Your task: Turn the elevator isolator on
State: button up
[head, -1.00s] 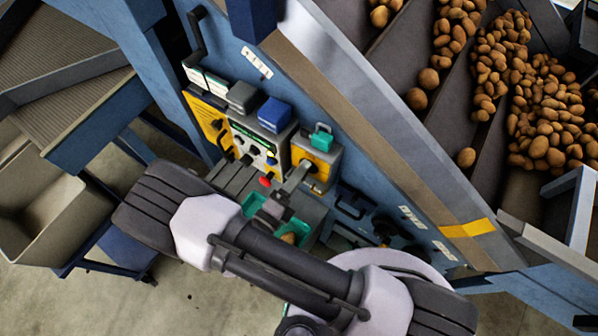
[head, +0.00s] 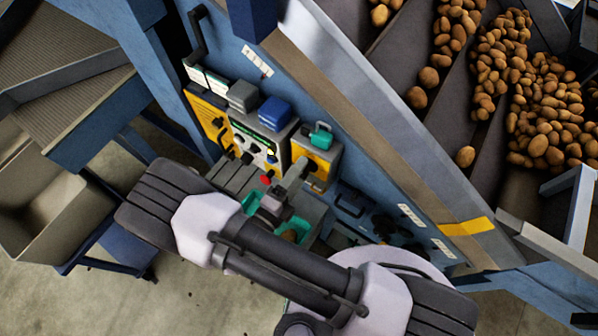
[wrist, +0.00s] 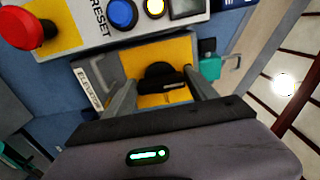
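The elevator isolator (head: 321,157) is a grey box with a yellow face on the blue machine side. The wrist view shows its yellow plate, a black rotary knob (wrist: 158,72) with a dark bar across it, and an "ELEVATOR" label (wrist: 88,88) on its left. A teal padlock (wrist: 210,67) sits to the right, apart from the knob. My gripper (wrist: 160,84) is open, with one finger on each side of the knob and gaps visible. In the head view my gripper (head: 298,174) is at the isolator's front and partly hides it.
Left of the isolator is a control panel (head: 257,139) with a red stop button (wrist: 28,28) and a blue button (wrist: 122,13).

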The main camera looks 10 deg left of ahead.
jog(key=o, duration=0.3)
jog(key=v, duration=1.7)
jog(key=shift+s, duration=0.25)
jog(key=shift+a, duration=0.15)
